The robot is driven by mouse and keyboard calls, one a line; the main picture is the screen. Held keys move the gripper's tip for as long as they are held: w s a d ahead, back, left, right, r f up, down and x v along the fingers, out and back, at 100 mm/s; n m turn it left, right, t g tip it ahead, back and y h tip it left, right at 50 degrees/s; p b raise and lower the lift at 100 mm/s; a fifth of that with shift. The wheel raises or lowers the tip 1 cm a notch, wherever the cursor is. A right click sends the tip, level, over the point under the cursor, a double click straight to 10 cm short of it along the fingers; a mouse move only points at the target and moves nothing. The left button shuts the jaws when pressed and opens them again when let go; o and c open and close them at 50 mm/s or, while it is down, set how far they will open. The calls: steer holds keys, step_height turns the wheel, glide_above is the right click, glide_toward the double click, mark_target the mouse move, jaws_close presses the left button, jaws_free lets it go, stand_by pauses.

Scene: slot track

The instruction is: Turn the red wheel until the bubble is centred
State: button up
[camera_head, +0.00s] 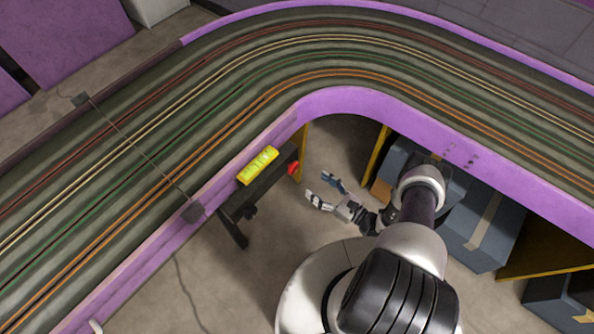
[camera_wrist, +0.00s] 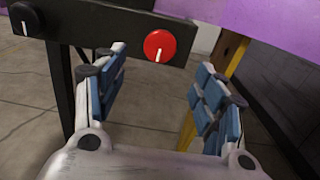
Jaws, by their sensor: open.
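The red wheel (camera_wrist: 160,45) is a round red knob with a white pointer line, on the face of a dark bracket. The line points nearly straight down in the wrist view. It also shows as a small red spot in the head view (camera_head: 293,168). My gripper (camera_wrist: 158,85) is open and empty, its blue-padded fingers apart on either side below the wheel, not touching it. In the head view my gripper (camera_head: 327,191) is just right of the wheel. A yellow level (camera_head: 258,165) lies on top of the bracket; its bubble is too small to make out.
A black knob (camera_wrist: 25,19) with a white line sits left of the wheel on the dark bracket (camera_wrist: 95,28). The purple track edge (camera_head: 345,100) curves around above. Dark boxes (camera_head: 483,230) stand at the right. Bare floor lies beneath.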

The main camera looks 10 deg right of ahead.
mark_target(296, 170)
steer(key=b+x, duration=0.1)
steer(key=x, duration=0.9)
steer(key=shift+w+a, duration=0.1)
steer(key=shift+w, duration=0.05)
steer(key=c, duration=1.1)
